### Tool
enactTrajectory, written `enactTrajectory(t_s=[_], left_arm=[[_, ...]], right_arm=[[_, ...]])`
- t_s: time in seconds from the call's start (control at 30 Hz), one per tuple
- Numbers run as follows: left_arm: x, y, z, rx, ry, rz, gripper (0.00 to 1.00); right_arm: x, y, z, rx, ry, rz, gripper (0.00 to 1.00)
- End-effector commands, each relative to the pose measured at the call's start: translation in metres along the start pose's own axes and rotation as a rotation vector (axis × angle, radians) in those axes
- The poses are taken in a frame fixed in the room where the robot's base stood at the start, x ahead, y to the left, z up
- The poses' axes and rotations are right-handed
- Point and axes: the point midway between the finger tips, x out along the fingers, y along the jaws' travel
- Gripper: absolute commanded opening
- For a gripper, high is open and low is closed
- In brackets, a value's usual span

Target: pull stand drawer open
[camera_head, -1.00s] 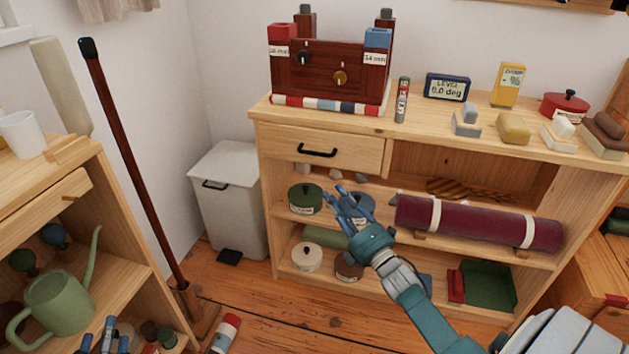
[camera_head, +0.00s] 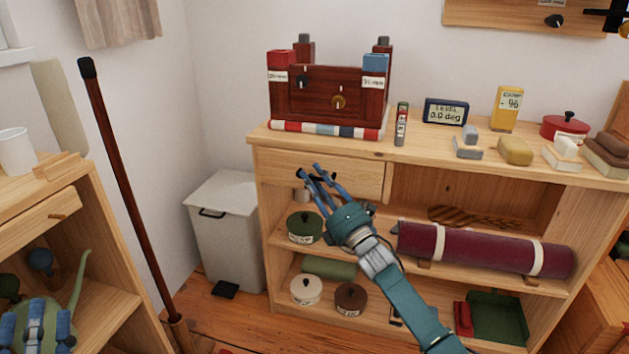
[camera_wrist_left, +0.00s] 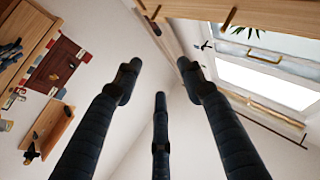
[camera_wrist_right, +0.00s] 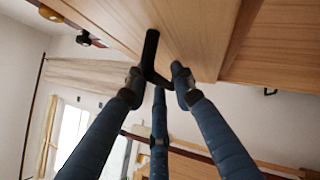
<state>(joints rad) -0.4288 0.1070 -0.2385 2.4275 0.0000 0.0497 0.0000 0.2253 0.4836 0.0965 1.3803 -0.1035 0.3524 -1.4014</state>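The stand is a pale wooden shelf unit (camera_head: 440,157) against the wall. Its drawer (camera_head: 357,179) is at the upper left, and its front looks flush with the stand. My right gripper (camera_head: 316,173) is at the drawer's black handle and mostly hides it in the head view. In the right wrist view the handle (camera_wrist_right: 151,55) stands between and just beyond the fingertips of my right gripper (camera_wrist_right: 157,84). The fingers are spread; contact is unclear. My left gripper (camera_head: 36,322) is at the lower left, and in its wrist view (camera_wrist_left: 159,75) its fingers are spread and empty.
A dark red box device (camera_head: 330,92) and small items stand on the top. Below are pots and a maroon roll (camera_head: 480,248). A grey bin (camera_head: 228,235) stands left of the stand. A dark pole (camera_head: 125,190) leans near a left shelf unit (camera_head: 115,275).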

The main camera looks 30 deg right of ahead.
Motion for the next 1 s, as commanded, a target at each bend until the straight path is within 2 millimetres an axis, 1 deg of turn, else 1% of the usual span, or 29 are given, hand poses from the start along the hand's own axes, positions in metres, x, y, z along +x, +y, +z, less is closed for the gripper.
enactTrajectory(t_s=[0.27, 0.3, 0.37, 0.4, 0.43, 0.77, 0.87, 0.97, 1.0], left_arm=[[0.0, 0.0, -0.003, -0.001, 0.012, 0.0, 0.4], [0.0, 0.0, -0.003, -0.001, 0.011, 0.001, 0.4], [0.0, 0.0, -0.003, -0.001, 0.011, 0.001, 0.4], [0.0, 0.0, -0.002, -0.001, 0.011, 0.001, 0.4], [0.0, 0.0, -0.002, -0.001, 0.011, 0.001, 0.4], [0.001, 0.001, -0.001, -0.001, 0.002, 0.001, 0.4], [0.0, -0.002, 0.01, 0.002, -0.052, -0.004, 0.4], [-0.002, -0.004, 0.028, 0.005, -0.135, -0.008, 0.4], [-0.004, -0.005, 0.037, 0.007, -0.177, -0.01, 0.4]], right_arm=[[0.002, 0.0, 0.0, 0.0, 0.0, -0.001, 0.24], [0.002, 0.0, 0.0, 0.0, 0.0, -0.001, 0.22], [0.002, 0.0, 0.0, 0.0, 0.0, -0.001, 0.1], [0.002, 0.0, 0.0, 0.0, 0.0, -0.001, 0.02], [0.002, 0.0, 0.0, 0.0, 0.0, -0.001, 0.0], [0.001, 0.001, -0.001, -0.001, 0.0, -0.002, 0.0], [-0.001, 0.003, -0.003, 0.0, 0.001, -0.003, 0.0], [-0.005, 0.006, -0.007, 0.0, 0.002, -0.003, 0.0], [-0.006, 0.008, -0.009, 0.0, 0.002, -0.004, 0.0]])
